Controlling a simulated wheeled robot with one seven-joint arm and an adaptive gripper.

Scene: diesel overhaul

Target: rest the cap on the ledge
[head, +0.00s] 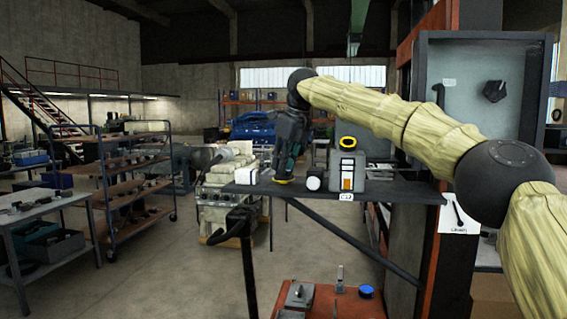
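The ledge (388,193) is a dark, flat shelf on a diagonal brace, fixed to the red-brown post at right. My gripper (283,173) points down over the ledge's left part. A small flat yellow piece, which looks like the cap (283,180), is right at my fingertips, at the level of the ledge top. The fingers are small and dark here, so I cannot tell whether they grip it or only touch it, nor whether it bears on the ledge.
On the ledge, right of my gripper, stand a small white round item (314,184) and a grey device (347,170) with a yellow ring on top. Below is a red bench (325,302) with a blue-topped item (366,291).

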